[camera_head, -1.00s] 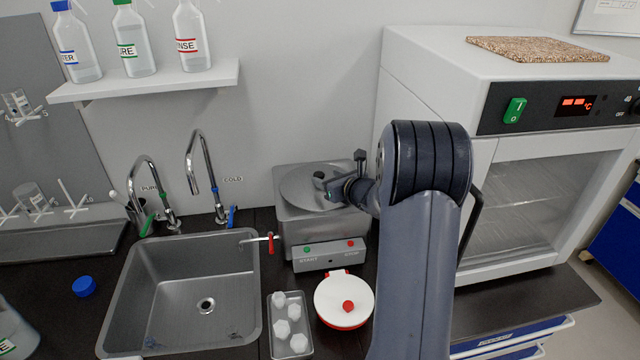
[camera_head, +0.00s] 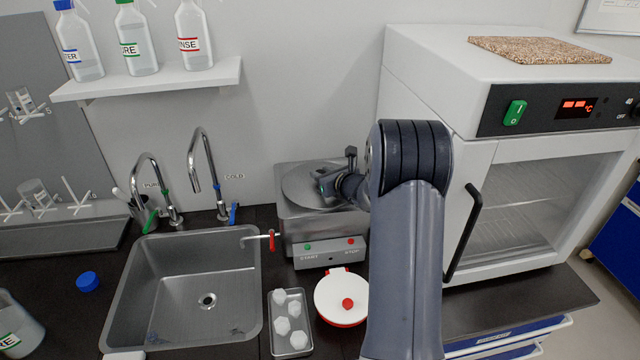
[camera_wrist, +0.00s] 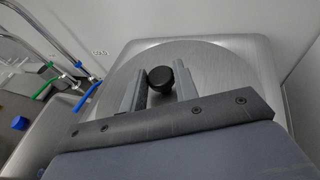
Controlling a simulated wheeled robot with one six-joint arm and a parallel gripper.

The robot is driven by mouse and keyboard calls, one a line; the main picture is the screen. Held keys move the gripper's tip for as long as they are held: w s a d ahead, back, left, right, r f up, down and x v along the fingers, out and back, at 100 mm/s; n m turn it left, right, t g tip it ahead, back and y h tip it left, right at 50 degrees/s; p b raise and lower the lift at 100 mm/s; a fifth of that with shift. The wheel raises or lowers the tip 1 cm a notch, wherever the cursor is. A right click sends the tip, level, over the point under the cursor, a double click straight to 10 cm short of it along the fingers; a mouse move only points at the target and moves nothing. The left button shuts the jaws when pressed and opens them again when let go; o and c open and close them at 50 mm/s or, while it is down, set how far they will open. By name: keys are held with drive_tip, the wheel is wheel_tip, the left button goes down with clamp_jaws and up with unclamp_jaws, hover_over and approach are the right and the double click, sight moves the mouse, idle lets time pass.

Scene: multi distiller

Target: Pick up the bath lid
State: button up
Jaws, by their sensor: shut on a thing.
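The bath lid (camera_head: 300,187) is a round grey metal disc on top of the square metal bath (camera_head: 296,229) behind the START/STOP panel. In the wrist view the lid (camera_wrist: 215,75) fills the middle, with a dark round knob (camera_wrist: 161,78) at its centre. My gripper (camera_wrist: 160,82) is over the lid with its two fingers on either side of the knob, shut on it. In the head view my gripper (camera_head: 322,184) reaches in from the right and hides the knob. The lid appears to rest flat on the bath; I cannot tell of any gap.
The sink (camera_head: 190,290) with two taps is left of the bath. A white round container with a red knob (camera_head: 341,297) and a tray of white pieces (camera_head: 290,322) stand in front. A large white oven (camera_head: 520,150) is close on the right. A bottle shelf (camera_head: 150,82) is upper left.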

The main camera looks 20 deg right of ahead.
clamp_jaws()
drive_tip(key=shift+r, duration=0.1)
